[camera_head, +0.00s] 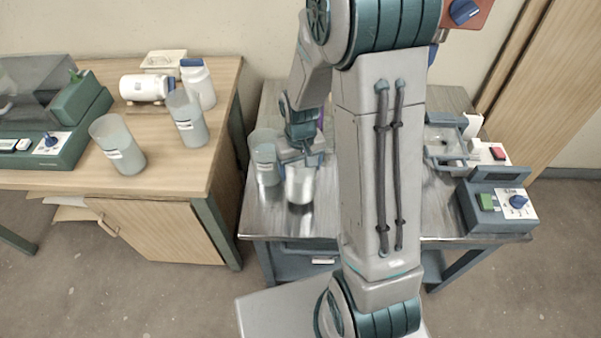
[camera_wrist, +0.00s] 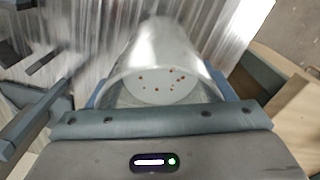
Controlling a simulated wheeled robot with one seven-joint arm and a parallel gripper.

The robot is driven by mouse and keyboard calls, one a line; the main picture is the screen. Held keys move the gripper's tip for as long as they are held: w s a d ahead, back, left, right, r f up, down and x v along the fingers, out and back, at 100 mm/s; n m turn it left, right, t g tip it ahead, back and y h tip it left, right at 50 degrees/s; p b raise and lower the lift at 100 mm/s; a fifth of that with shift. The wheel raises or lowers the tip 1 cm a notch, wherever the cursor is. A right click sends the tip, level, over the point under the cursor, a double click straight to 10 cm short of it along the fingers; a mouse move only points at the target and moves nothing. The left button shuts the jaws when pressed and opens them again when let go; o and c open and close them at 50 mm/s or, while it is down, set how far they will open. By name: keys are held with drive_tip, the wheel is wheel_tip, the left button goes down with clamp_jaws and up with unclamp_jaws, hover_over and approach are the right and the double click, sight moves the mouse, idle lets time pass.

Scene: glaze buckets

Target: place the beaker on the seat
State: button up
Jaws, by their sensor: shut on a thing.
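A pale, shiny beaker (camera_head: 300,186) is at the left front part of the metal bench. My gripper (camera_head: 301,160) is shut on it near its upper part. In the wrist view my gripper (camera_wrist: 160,100) has a finger at each side of the beaker (camera_wrist: 165,50). A pale round surface with several small red-orange specks shows inside it. I cannot tell whether the beaker's base touches the bench. The seat is not clearly identifiable; a device with a tray-like top (camera_head: 446,140) stands at the right of the bench, partly behind my arm.
A grey-blue beaker (camera_head: 265,160) stands close to the left of the held one. A control box (camera_head: 497,205) sits at the bench's right front. The wooden table (camera_head: 180,175) at left holds two more beakers and white bottles. My arm hides the bench's middle.

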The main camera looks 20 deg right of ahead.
drive_tip(key=shift+f, duration=1.55)
drive_tip(key=shift+f, duration=0.15)
drive_tip(key=o, duration=1.6)
